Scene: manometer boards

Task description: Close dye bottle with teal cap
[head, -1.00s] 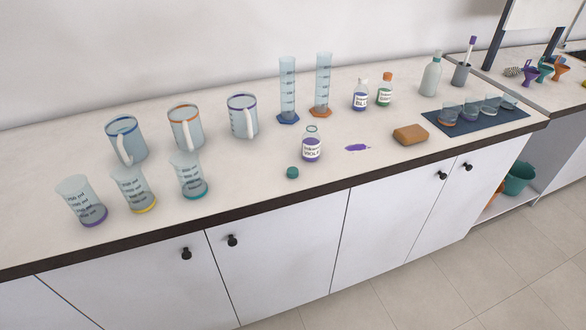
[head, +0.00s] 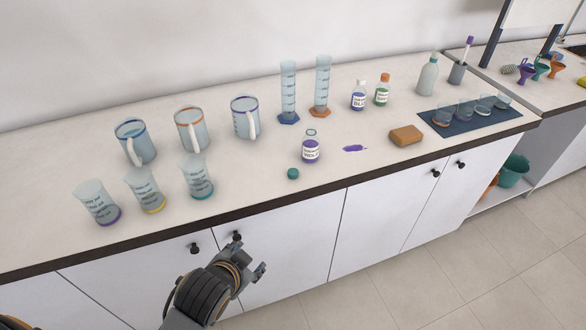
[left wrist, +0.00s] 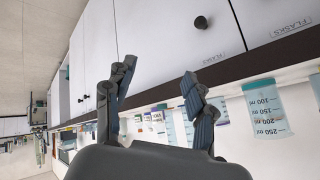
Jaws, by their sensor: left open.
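The open dye bottle (head: 311,150) with purple dye and a white label stands upright near the middle of the counter. Its neck is uncapped. The teal cap (head: 293,173) lies on the counter in front of it, slightly left and apart from it. My left gripper (head: 257,270) is in front of the cabinet doors, below the counter edge and short of the cap. In the left wrist view my left gripper (left wrist: 160,90) is open with nothing between its fingers. My right gripper is in neither view.
Beakers (head: 198,179), jugs (head: 191,128) and tall cylinders (head: 289,92) stand left and behind. Two capped dye bottles (head: 359,96) stand behind right. The counter around the cap is clear.

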